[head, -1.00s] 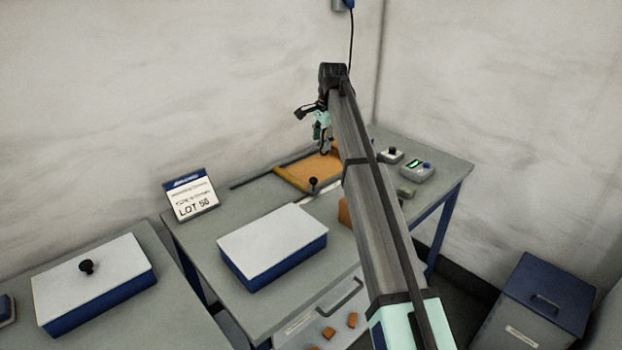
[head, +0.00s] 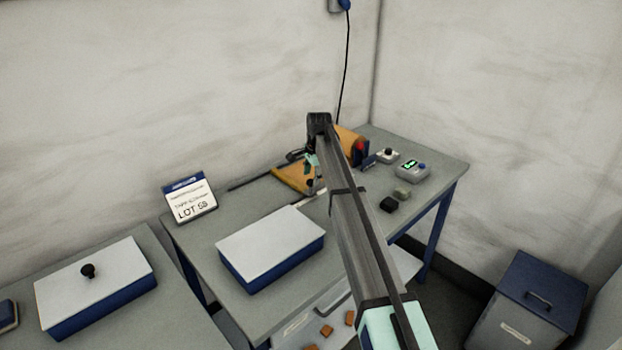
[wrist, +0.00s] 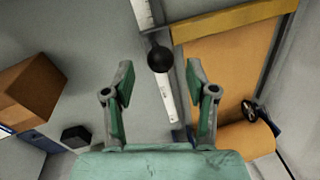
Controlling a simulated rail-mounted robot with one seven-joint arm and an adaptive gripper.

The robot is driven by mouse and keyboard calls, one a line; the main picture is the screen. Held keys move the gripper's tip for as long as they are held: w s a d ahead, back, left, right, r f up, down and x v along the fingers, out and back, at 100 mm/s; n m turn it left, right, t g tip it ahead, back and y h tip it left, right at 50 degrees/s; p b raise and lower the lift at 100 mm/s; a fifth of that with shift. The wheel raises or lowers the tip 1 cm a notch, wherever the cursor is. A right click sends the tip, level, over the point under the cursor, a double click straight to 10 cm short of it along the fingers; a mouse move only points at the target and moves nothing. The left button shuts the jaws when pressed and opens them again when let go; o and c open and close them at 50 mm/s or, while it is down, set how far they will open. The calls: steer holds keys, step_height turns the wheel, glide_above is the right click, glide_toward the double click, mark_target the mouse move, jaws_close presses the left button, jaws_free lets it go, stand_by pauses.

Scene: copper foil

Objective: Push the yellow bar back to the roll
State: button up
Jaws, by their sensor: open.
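The yellow bar (head: 288,183) lies across the left end of the copper foil (head: 298,172) in the head view. In the wrist view the bar (wrist: 235,22) crosses the top of the foil (wrist: 232,75). A round black knob (wrist: 160,58) stands beside the bar's near end, over a white scale strip (wrist: 168,98). The copper roll (wrist: 245,140) is at the foil's other end, lower right in the wrist view. My gripper (wrist: 160,80) is open and empty, its fingers apart on either side of the knob in the picture. Whether it touches the knob cannot be told.
A copper-coloured block (wrist: 28,88) and a small black block (wrist: 76,137) are at the wrist view's left. A white-topped blue box (head: 270,245) stands at the table's front. A lot sign (head: 190,198) stands left; small devices (head: 412,170) stand right.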

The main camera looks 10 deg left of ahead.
steer(key=shift+w+a+f, duration=0.1)
steer(key=shift+f, duration=0.55)
steer(key=shift+w+a+f, duration=0.1)
steer(key=shift+f, duration=0.55)
jaws_close()
steer(key=shift+d, duration=0.1)
